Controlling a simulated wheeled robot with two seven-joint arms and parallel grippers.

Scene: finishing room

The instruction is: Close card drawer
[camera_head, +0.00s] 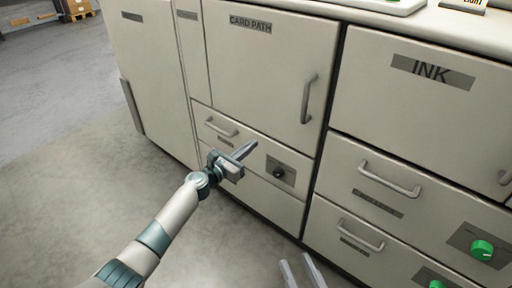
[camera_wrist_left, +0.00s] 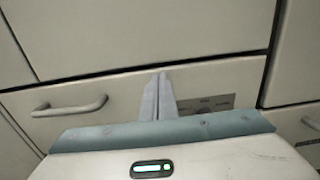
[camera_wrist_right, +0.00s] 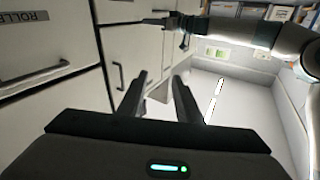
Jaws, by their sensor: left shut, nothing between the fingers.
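A pale drawer (camera_head: 252,141) with a grey bar handle (camera_head: 222,127) sits below the door labelled CARD PATH (camera_head: 250,23). The small label under its handle is too small to read. The drawer looks about level with the fronts around it; a small gap cannot be ruled out. My left gripper (camera_head: 249,148) is shut and empty, in front of the drawer, right of its handle. In the left wrist view its fingers (camera_wrist_left: 160,80) overlap the drawer front (camera_wrist_left: 125,95); contact cannot be told. My right gripper (camera_head: 303,268) is open and empty, low at the bottom edge.
A dark knob on a grey plate (camera_head: 280,172) is just right of my left fingertips. Another cabinet labelled INK (camera_head: 432,68) stands to the right, with handled drawers and green knobs (camera_head: 482,250) below. The grey floor (camera_head: 60,150) on the left is clear.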

